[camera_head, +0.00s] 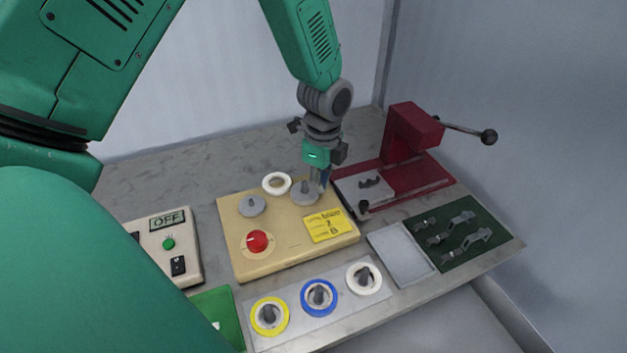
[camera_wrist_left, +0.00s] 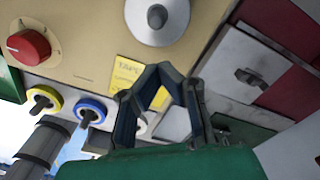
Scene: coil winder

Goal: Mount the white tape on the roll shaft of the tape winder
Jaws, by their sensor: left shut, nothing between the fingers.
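The tape winder (camera_head: 290,250) is a beige box with a red knob (camera_head: 256,241), a yellow label (camera_head: 328,226) and two grey discs with upright pegs, one at left (camera_head: 251,206) and one at right (camera_head: 301,196). A white ring (camera_head: 276,183) is at the back edge between the discs; I cannot tell how it is supported. Another white tape (camera_head: 364,278) sits around a peg on the front plate. My left gripper (camera_head: 322,184) is shut and empty, pointing down beside the right disc. The wrist view shows its fingers (camera_wrist_left: 158,80) near a grey disc (camera_wrist_left: 157,20). My right gripper is out of view.
Yellow (camera_head: 269,316) and blue (camera_head: 319,298) tapes sit on the front plate. A red lever press (camera_head: 413,145) stands right of the winder, near a dark green clamp board (camera_head: 462,238) and grey tray (camera_head: 400,254). An OFF switch box (camera_head: 160,245) is at left.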

